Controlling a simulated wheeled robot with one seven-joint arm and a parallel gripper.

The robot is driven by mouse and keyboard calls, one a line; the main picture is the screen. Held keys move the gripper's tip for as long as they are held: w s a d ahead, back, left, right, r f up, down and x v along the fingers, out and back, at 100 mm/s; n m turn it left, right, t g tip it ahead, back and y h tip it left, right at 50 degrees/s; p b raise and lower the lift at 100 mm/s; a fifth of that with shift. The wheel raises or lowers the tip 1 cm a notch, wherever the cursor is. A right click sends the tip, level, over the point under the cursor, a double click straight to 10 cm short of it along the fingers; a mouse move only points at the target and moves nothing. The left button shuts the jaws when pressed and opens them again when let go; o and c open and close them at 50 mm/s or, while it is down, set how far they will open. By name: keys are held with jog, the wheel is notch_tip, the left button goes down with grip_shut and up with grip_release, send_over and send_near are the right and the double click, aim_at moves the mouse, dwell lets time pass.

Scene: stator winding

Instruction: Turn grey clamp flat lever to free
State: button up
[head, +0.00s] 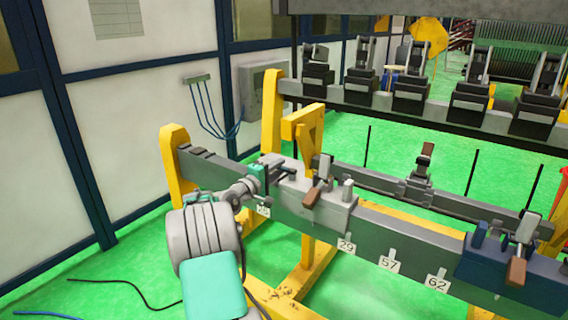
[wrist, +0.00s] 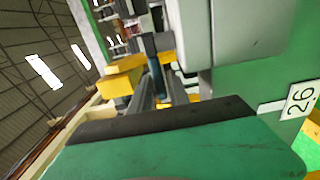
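The clamp's flat lever is not clearly seen there and may be hidden behind the gripper. In the wrist view, a green finger with a dark edge (wrist: 180,150) fills the bottom, and a grey block (wrist: 238,35) stands just beyond it. The finger gap is not clear.
A blue clamp (head: 500,265) with a brown-handled lever sits farther right on the beam. Number plates mark the beam's front. A yellow post (head: 303,125) rises behind the grey clamp. A second rail with several black clamps (head: 410,95) stands behind.

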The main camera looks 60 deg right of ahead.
jog(key=d, duration=0.3)
jog(key=shift+s+d, duration=0.25)
jog(key=shift+c, duration=0.2)
grip_shut()
dwell(1.0)
